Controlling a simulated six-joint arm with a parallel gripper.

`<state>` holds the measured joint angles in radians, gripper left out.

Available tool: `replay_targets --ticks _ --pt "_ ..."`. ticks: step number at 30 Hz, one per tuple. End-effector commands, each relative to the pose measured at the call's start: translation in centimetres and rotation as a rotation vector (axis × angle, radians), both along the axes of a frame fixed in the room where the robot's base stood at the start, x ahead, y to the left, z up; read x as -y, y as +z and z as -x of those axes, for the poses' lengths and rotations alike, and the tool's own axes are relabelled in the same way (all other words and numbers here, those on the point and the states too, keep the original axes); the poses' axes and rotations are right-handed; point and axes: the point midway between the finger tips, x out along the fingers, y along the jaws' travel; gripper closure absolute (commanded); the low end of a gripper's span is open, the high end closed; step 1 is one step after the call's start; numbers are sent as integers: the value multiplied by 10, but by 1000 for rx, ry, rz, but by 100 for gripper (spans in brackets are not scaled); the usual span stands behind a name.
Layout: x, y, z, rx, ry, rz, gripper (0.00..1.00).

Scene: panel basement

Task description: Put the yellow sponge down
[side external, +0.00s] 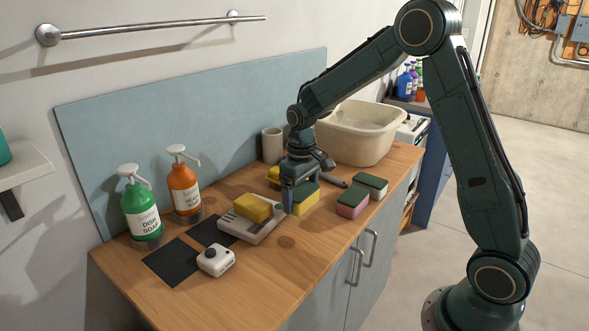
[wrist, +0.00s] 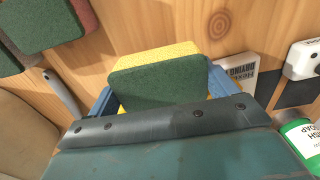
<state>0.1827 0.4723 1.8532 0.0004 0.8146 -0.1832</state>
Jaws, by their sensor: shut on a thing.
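My gripper (side external: 300,192) is low over the wooden counter and shut on a yellow sponge (side external: 305,202) with a dark green scouring side. In the wrist view the held sponge (wrist: 158,82) lies between my blue fingers, green side toward the camera, with yellow showing along its far edge. I cannot tell whether its underside touches the counter. Another yellow sponge (side external: 252,208) lies on the rack.
A pink-and-green sponge (side external: 352,204) and another green-topped sponge (side external: 371,186) lie right of my gripper. A yellow item (side external: 273,175), a cup (side external: 272,146) and a beige basin (side external: 362,133) are behind.

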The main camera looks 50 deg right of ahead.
Motion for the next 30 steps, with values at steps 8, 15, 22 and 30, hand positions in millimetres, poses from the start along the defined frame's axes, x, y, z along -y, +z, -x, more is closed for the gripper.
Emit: replay_targets --ticks 8,15,22,30 --pt "0 -23 1 -5 0 -1 36" --pt "0 -42 1 -2 0 0 36" --pt "0 -42 0 -1 0 0 36" --pt "0 -45 0 0 0 0 3"
